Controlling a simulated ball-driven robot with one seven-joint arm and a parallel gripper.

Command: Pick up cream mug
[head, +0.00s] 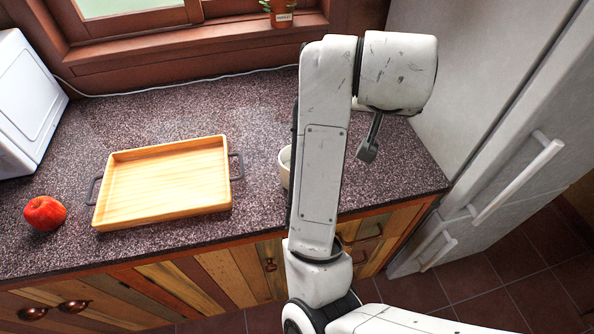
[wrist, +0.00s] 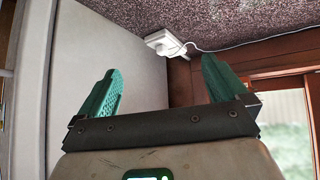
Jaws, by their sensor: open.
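The mug shows in the head view as a pale, cream-white rim and side (head: 284,167) on the dark speckled countertop, just right of the wooden tray. My arm hides most of it, so its handle and inside cannot be made out. My gripper (wrist: 160,68) is open and empty in the wrist view, with its two green fingers spread apart. It faces the grey panel and wall corner, and no mug shows between or near the fingers. In the head view my arm rises in front of the mug.
A wooden tray (head: 100,212) with dark handles lies empty on the countertop (head: 255,110). A red apple (head: 45,213) and a white appliance (head: 25,95) are at left. A fridge (head: 480,130) bounds the right. A potted plant (head: 281,14) stands on the sill. A white plug (wrist: 165,42) has a cord.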

